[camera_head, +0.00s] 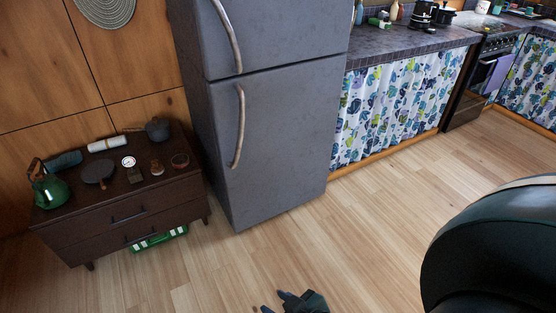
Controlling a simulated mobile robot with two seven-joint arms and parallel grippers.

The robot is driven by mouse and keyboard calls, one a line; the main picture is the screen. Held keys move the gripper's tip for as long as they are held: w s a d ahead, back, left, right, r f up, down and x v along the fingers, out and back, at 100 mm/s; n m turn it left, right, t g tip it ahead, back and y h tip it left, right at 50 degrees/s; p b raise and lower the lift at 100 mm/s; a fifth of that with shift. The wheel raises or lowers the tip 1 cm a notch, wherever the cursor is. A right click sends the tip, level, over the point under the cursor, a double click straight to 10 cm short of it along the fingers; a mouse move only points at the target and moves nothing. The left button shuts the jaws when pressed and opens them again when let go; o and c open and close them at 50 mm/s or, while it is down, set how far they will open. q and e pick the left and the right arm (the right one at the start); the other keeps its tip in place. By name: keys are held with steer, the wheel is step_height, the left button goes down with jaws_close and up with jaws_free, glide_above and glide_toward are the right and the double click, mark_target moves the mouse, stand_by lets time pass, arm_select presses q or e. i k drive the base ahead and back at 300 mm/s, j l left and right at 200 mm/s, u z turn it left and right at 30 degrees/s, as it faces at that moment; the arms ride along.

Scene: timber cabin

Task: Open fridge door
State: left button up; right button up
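The grey fridge (270,135) stands against the wooden wall at the upper middle, with an upper door (285,35) and a taller lower door (280,140). Both doors look shut. A curved metal handle (240,128) runs down the left side of the lower door, and another curved handle (229,35) is on the upper door. My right gripper (272,301) shows at the bottom edge, low over the floor, well apart from the fridge. Its two dark fingertips are apart with nothing seen between them. My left gripper is out of view.
A dark low cabinet (130,217) with a green kettle (53,191) and pans stands left of the fridge. A green case (160,238) lies beneath it. A curtained counter (395,105) and stove (485,75) are at right. The wooden floor (350,230) before the fridge is clear.

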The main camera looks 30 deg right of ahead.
mark_target(275, 127)
steer(key=i+l+u, duration=0.1)
steer(key=l, duration=0.3)
steer(key=i+l, duration=0.35)
steer(key=i+l+u, duration=0.15)
steer(key=l, duration=0.4)
steer(key=i+l+u, duration=0.1)
steer(key=l, duration=0.35)
steer(key=i+l, duration=0.3)
steer(key=l, duration=0.15)
steer(key=i+l+u, duration=0.15)
steer(key=l, duration=0.35)
steer(key=i+l+u, duration=0.1)
steer(key=l, duration=0.35)
steer(key=i+l, duration=0.15)
steer(key=l, duration=0.35)
steer(key=u, duration=0.05)
